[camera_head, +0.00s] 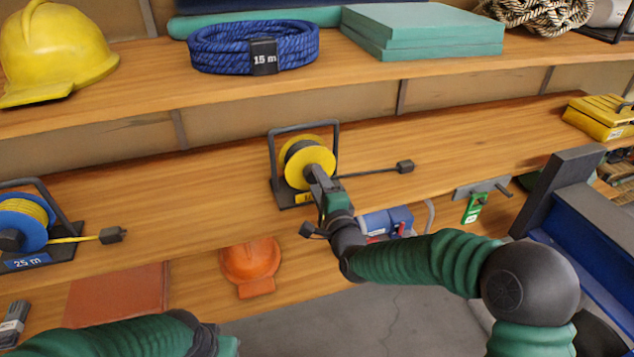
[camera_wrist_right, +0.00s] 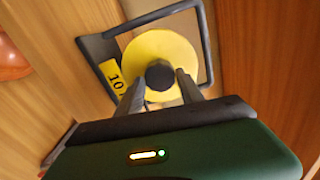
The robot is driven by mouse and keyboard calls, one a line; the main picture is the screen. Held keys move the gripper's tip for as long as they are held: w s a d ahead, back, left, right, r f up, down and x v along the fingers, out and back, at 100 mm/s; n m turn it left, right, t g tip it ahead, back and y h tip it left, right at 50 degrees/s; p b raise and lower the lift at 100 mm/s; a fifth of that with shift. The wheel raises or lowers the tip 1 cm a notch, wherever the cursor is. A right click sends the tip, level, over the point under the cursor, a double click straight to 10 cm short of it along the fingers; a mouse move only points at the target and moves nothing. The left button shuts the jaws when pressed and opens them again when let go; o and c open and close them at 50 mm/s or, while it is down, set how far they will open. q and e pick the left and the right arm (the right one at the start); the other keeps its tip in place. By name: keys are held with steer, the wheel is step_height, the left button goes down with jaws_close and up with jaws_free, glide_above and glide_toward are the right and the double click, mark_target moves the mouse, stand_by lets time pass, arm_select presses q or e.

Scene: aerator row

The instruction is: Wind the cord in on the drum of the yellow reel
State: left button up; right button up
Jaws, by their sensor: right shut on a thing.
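The yellow reel (camera_head: 322,156) stands on the middle shelf in a dark frame with a yellow label; its drum shows dark cord. A short length of dark cord (camera_head: 368,172) runs right from it to a black plug (camera_head: 405,167) lying on the shelf. My right gripper (camera_head: 314,178) is at the front of the reel. In the right wrist view, its two fingers (camera_wrist_right: 161,90) are shut on the black knob (camera_wrist_right: 159,74) at the middle of the yellow disc (camera_wrist_right: 150,50). My left arm shows at the bottom left; its fingers are out of view.
A blue reel (camera_head: 28,215) with yellow cord stands on the same shelf at the left. An orange helmet (camera_head: 251,262) and a blue device (camera_head: 388,222) are below. A yellow case (camera_head: 598,116) is at the far right. The shelf is clear between the reels.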

steer(key=m, duration=0.4)
steer(key=m+p, duration=0.1)
steer(key=shift+d+f+m, duration=0.25)
steer(key=shift+f+m, duration=0.1)
steer(key=shift+m, duration=2.15)
steer(key=o, duration=1.1)
steer(key=shift+o, duration=1.4)
steer(key=shift+w+p, duration=0.1)
steer(key=shift+p, duration=0.2)
steer(key=shift+r, duration=0.15)
steer(key=shift+r, duration=0.1)
